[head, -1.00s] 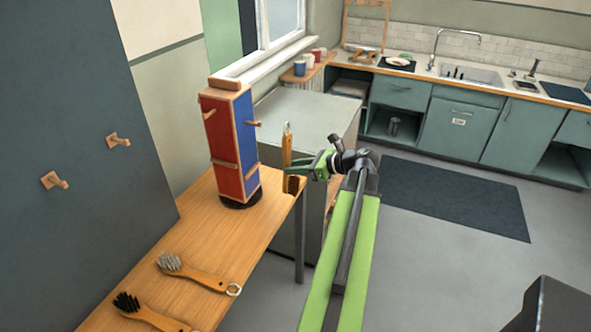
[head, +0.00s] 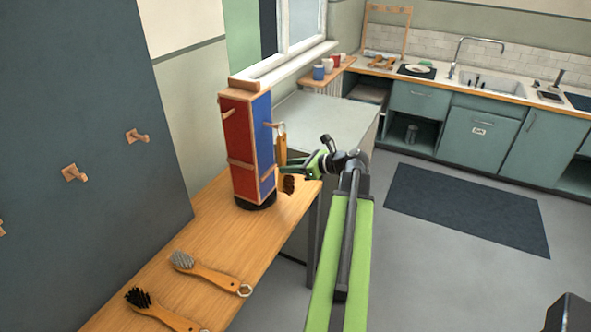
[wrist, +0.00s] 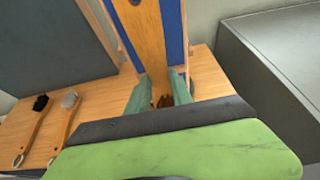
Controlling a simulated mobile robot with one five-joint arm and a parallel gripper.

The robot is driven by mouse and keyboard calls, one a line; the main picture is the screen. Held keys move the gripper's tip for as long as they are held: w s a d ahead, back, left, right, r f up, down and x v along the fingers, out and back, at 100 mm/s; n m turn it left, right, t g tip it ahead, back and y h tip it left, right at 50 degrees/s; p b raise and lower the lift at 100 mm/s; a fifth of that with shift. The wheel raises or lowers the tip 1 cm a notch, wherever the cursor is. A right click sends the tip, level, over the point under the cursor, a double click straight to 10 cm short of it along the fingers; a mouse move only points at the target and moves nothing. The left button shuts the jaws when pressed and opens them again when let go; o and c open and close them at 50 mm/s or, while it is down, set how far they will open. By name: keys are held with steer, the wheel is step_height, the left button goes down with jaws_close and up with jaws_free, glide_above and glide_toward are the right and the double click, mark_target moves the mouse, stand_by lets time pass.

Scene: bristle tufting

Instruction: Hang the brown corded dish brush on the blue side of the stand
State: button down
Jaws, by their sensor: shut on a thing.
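The stand (head: 238,145) is upright near the far end of the wooden table, with a red side to the left and a blue side (head: 264,155) to the right. A wooden peg (head: 273,125) sticks out of the blue side. My gripper (head: 287,170) is shut on the handle of the brown dish brush (head: 281,150), close beside the blue side. The brush hangs upright, brown bristles (head: 289,184) down, its loop at the top near the peg tip; I cannot tell whether the loop is around the peg. In the wrist view the brush handle (wrist: 142,35) runs between the fingers.
A grey-bristled brush (head: 208,274) and a black-bristled brush (head: 160,309) lie on the table (head: 215,225). Wall pegs (head: 137,136) are at the left. A grey cabinet (head: 325,125) stands behind the stand.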

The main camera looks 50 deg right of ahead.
steer(key=shift+w+a+f, duration=0.1)
steer(key=shift+w+a, duration=0.15)
steer(key=shift+w, duration=0.75)
steer(key=shift+w+a+f+b, duration=0.1)
steer(key=shift+w+f+b, duration=0.15)
steer(key=shift+w+b, duration=0.15)
steer(key=c, duration=1.1)
jaws_free()
steer(key=shift+o, duration=0.2)
steer(key=p+v, duration=0.2)
steer(key=v, duration=0.5)
steer(key=shift+p, duration=0.4)
